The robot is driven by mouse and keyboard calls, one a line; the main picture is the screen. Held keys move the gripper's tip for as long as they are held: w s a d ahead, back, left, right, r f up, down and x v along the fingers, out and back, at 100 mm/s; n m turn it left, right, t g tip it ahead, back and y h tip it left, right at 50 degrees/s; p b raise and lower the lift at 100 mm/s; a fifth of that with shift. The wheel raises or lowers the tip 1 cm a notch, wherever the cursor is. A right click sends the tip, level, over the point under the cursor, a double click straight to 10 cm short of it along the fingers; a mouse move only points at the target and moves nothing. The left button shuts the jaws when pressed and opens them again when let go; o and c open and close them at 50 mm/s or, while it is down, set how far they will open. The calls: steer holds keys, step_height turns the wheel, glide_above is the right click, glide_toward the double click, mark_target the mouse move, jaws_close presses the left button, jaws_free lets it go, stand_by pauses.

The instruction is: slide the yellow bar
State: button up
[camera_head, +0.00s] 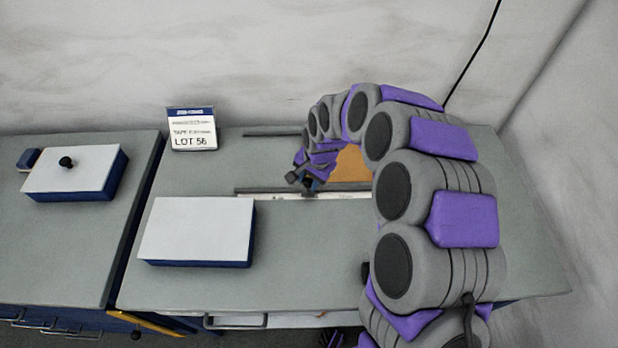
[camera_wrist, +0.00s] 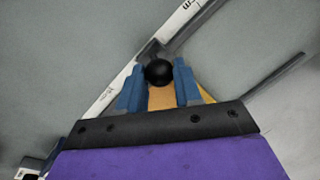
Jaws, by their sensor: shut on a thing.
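My gripper (camera_head: 308,182) is low over the middle of the right bench. In the wrist view its two blue fingers (camera_wrist: 158,86) are closed on a round black knob (camera_wrist: 158,72). An orange-brown sheet (camera_head: 351,166) lies behind the gripper in the head view; a strip of orange-brown (camera_wrist: 162,98) shows between the fingers. A small yellow patch (camera_wrist: 206,96) shows beside the right finger; I cannot tell whether it is the yellow bar or part of the sheet. No whole yellow bar is visible; my gripper and arm hide much of this area.
A white ruled strip (camera_head: 345,195) and dark rail (camera_head: 262,189) run along the bench, with another rail (camera_head: 272,134) behind. A white-topped blue box (camera_head: 196,228) stands front left. A LOT 56 sign (camera_head: 192,129) stands at the back. A knobbed box (camera_head: 73,171) sits on the left bench.

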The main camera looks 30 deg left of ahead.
jaws_close()
steer(key=w+d+p, duration=0.1)
steer(key=w+d, duration=0.1)
steer(key=d, duration=0.3)
steer(key=w+d+p, duration=0.1)
steer(key=w+d, duration=0.2)
steer(key=d, duration=0.2)
steer(key=w+d+p, duration=0.1)
steer(key=w+d, duration=0.2)
steer(key=d, duration=0.2)
steer(key=shift+w+p, duration=0.25)
steer(key=shift+p, duration=0.05)
steer(key=o, duration=0.9)
jaws_free()
steer(key=shift+a, duration=0.1)
steer(key=shift+o, duration=0.2)
steer(key=d+r+p, duration=0.2)
steer(key=d+r, duration=0.1)
steer(key=r, duration=1.4)
steer(key=shift+d, duration=0.15)
